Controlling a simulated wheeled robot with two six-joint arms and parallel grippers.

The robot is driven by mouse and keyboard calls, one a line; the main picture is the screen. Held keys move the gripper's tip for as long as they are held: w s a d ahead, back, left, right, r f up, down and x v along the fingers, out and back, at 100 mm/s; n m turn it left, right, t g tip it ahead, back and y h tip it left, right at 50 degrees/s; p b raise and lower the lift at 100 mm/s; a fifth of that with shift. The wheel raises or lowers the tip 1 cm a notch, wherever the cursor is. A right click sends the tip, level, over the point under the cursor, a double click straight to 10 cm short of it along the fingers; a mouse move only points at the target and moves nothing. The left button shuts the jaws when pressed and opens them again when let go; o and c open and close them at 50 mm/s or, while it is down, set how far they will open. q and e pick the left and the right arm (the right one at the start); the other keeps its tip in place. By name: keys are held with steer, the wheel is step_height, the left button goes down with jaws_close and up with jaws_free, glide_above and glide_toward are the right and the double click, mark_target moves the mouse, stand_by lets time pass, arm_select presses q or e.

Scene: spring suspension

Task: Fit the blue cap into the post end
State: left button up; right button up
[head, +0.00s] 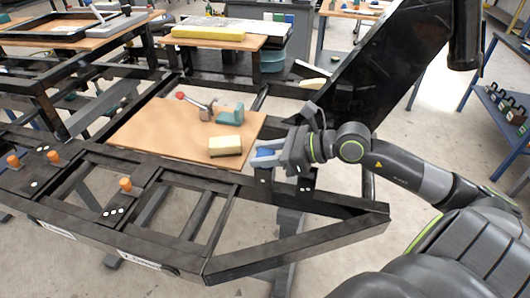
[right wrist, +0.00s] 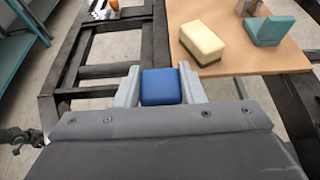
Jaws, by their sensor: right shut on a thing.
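My right gripper (head: 268,154) is shut on the blue cap (head: 264,152), which shows between its two fingers. In the right wrist view the blue cap (right wrist: 160,87) sits between the grey fingertips (right wrist: 160,78). The gripper is over the right part of the black frame, at the right edge of the wooden board. A short dark post (head: 262,180) with white dots shows just below the cap, and another (head: 306,184) stands to its right. I cannot tell which is the post end, or whether the cap touches it. My left gripper is not in view.
The wooden board (head: 150,130) carries a cream sponge block (head: 225,146), a teal block (head: 230,113) and a red-knobbed clamp (head: 198,104). Orange plugs (head: 125,184) stand on the frame at left. A dark slanted panel (head: 375,75) rises behind my right arm.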

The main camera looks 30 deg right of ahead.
steer(key=shift+f, duration=0.15)
steer(key=o, duration=1.1)
steer(key=shift+c, duration=0.2)
steer(key=p+v, duration=1.7)
steer(key=p, duration=0.6)
steer(key=shift+s+p, duration=0.2)
steer(key=shift+p, duration=0.1)
steer(key=shift+d, duration=0.2)
